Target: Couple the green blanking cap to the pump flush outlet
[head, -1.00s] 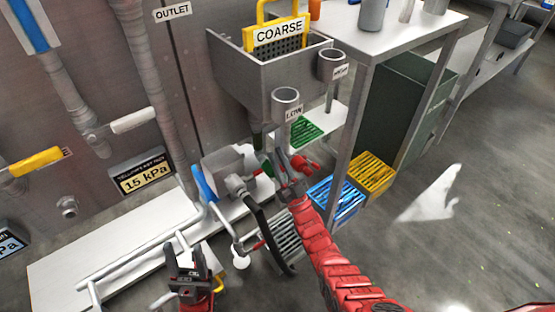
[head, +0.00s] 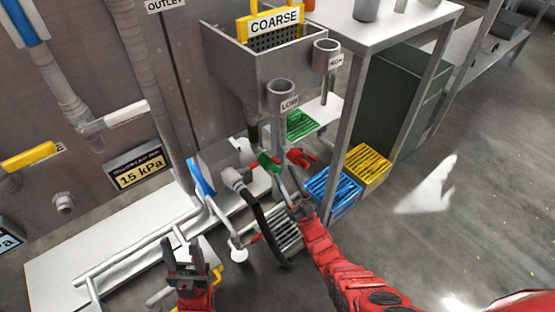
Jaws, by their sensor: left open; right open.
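The green blanking cap (head: 267,162) is at the right side of the grey pump (head: 222,158), below the LOW cup. It appears to be at the pump's right-hand end, but I cannot tell whether it is seated on the flush outlet. My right gripper (head: 285,182) is open and empty, just below and right of the green cap, with a small gap. My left gripper (head: 186,256) is open and empty at the lower left, over the front of the white bench, well away from the cap.
A red fitting (head: 301,158) is right of the cap. A black hose (head: 266,232) curves down from a grey coupling (head: 234,180). Blue (head: 335,186) and yellow (head: 369,166) crates stand by the table leg. The sink (head: 248,72) overhangs behind. Floor at right is clear.

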